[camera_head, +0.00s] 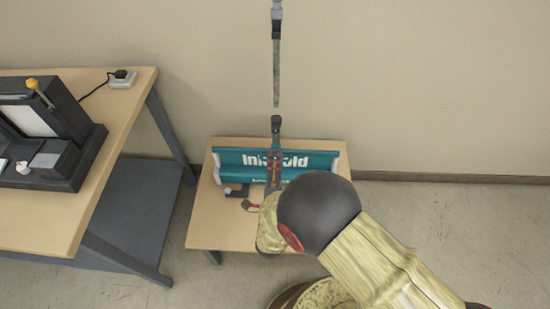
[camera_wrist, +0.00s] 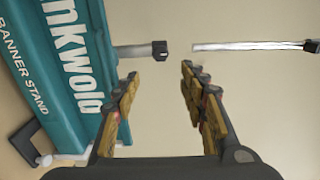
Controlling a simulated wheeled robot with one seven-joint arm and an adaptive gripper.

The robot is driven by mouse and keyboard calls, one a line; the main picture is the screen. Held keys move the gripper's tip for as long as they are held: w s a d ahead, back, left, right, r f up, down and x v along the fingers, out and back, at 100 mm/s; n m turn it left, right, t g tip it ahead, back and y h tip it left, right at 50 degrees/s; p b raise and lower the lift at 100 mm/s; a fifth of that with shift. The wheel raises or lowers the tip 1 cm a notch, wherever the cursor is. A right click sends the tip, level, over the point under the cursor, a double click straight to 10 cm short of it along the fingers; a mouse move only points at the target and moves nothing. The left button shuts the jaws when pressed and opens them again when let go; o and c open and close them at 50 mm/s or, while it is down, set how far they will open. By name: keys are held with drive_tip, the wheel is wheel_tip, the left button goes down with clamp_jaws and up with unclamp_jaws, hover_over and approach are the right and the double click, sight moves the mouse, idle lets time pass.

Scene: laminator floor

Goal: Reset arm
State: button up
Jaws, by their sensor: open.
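My arm reaches from the lower right in the head view. My gripper (camera_head: 274,160) is in front of a teal banner stand base (camera_head: 318,161) on a small wooden table. In the wrist view my gripper (camera_wrist: 158,70) is open, and its two yellow-and-grey fingers have nothing between them. The banner stand base (camera_wrist: 65,80) fills the left of that view. A short grey pole piece with a black connector (camera_wrist: 158,50) sticks out from it, beyond the fingertips. A separate pole section (camera_wrist: 245,46) lines up with it across a gap; it stands vertical in the head view (camera_head: 277,60).
The small table (camera_head: 215,228) stands near a bare beige wall. A dark bracket (camera_head: 236,191) lies on it. A larger workbench (camera_head: 60,230) at left holds a black machine (camera_head: 75,165) and a cabled white box (camera_head: 122,79). The floor at right is clear.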

idle(0.5)
drive_tip(key=s+a+f+n+g+y, duration=0.3)
drive_tip(key=s+a+f+n+g, duration=0.3)
drive_tip(key=s+f+n+g, duration=0.5)
drive_tip(key=s+d+r+n+g+p, duration=0.1)
drive_tip(key=s+d+r+n+g, duration=0.2)
drive_tip(key=r, duration=0.4)
drive_tip(key=s+d+r+n+g+p, duration=0.2)
drive_tip(key=s+r+n, duration=0.1)
drive_tip(key=r+n, duration=0.35)
drive_tip(key=s+d+r+t+p, duration=0.1)
drive_tip(key=s+d+r, duration=0.1)
drive_tip(key=d+r, duration=0.5)
drive_tip(key=s+d+r+m+t+h+p, duration=0.1)
drive_tip(key=s+d+r, duration=0.1)
drive_tip(key=d+r, duration=0.5)
drive_tip(key=s+d+r+m+t+h+p, duration=0.1)
drive_tip(key=d+r, duration=0.5)
drive_tip(key=r, duration=1)
drive_tip(key=shift+s+d+t+p, duration=0.3)
drive_tip(key=shift+s+d+p, duration=0.1)
drive_tip(key=shift+s+p, duration=0.15)
